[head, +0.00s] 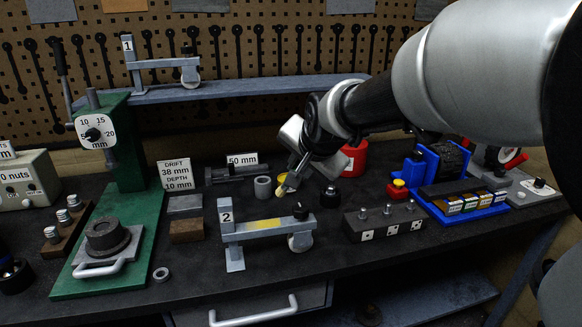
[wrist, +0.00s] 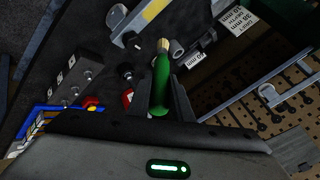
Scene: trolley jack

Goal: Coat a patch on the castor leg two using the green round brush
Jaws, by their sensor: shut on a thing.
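Castor leg two (head: 270,231) is a grey bar on the bench with a "2" plate at its left end and a castor wheel at its right. A yellow patch (head: 262,225) lies along its upper part. The leg also shows at the top of the wrist view (wrist: 133,24). My gripper (head: 293,172) is shut on the green round brush (wrist: 160,82). Its pale bristle tip (head: 281,190) points down, above and behind the leg, apparently apart from it. The gripper hides most of the handle in the head view.
A grey block with pegs (head: 384,222) stands right of the leg, and a green press (head: 125,185) stands left. A grey ring (head: 263,188) and a red container (head: 354,158) are near the gripper. Castor leg one (head: 160,65) is on the shelf behind. The bench front is mostly clear.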

